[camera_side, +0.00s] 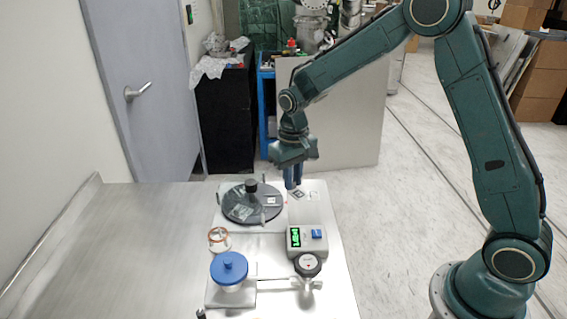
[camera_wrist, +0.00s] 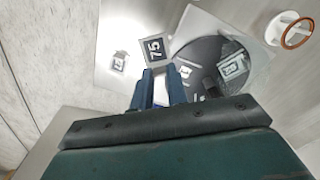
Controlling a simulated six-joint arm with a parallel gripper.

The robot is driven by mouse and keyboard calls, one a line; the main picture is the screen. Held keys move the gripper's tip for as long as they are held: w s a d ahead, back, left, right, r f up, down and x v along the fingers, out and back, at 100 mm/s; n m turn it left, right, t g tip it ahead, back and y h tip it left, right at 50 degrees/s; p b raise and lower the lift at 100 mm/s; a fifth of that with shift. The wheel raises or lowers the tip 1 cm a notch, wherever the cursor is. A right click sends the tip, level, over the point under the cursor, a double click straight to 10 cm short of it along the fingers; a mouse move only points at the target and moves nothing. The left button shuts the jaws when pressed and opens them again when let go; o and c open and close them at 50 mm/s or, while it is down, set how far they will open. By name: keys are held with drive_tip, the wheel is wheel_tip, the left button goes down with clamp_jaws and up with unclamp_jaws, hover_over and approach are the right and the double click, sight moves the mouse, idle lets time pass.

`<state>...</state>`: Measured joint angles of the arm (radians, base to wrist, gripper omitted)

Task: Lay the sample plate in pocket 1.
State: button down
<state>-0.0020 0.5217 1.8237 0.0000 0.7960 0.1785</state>
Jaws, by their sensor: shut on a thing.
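My gripper (camera_side: 292,187) is low over the far right part of the bench, just right of the dark round disc (camera_side: 252,205). The disc (camera_wrist: 201,50) lies beside the plate in the wrist view and carries marked squares. Which of its places is pocket 1 I cannot tell.
A black knob (camera_side: 251,186) stands on the disc. An orange-rimmed ring (camera_side: 218,234), a blue-lidded jar (camera_side: 229,268), a box with a green display (camera_side: 307,240) and a round gauge (camera_side: 307,264) stand nearer. The bench's left side is clear.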

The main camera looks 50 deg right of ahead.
wheel_tip(320, 180, up, 4)
drive_tip(key=w+m, duration=0.2)
drive_tip(key=m, duration=0.4)
wheel_tip(320, 180, up, 8)
drive_tip(key=f+m, duration=0.1)
drive_tip(key=m, duration=1.2)
hover_over(279, 200)
wheel_tip(279, 200, up, 5)
drive_tip(key=m, duration=0.6)
drive_tip(key=shift+a+f, duration=0.1)
drive_tip(key=shift+f, duration=0.1)
wheel_tip(279, 200, down, 16)
drive_tip(key=shift+r, duration=0.1)
drive_tip(key=shift+f, duration=2.1)
drive_tip(key=shift+f, duration=0.2)
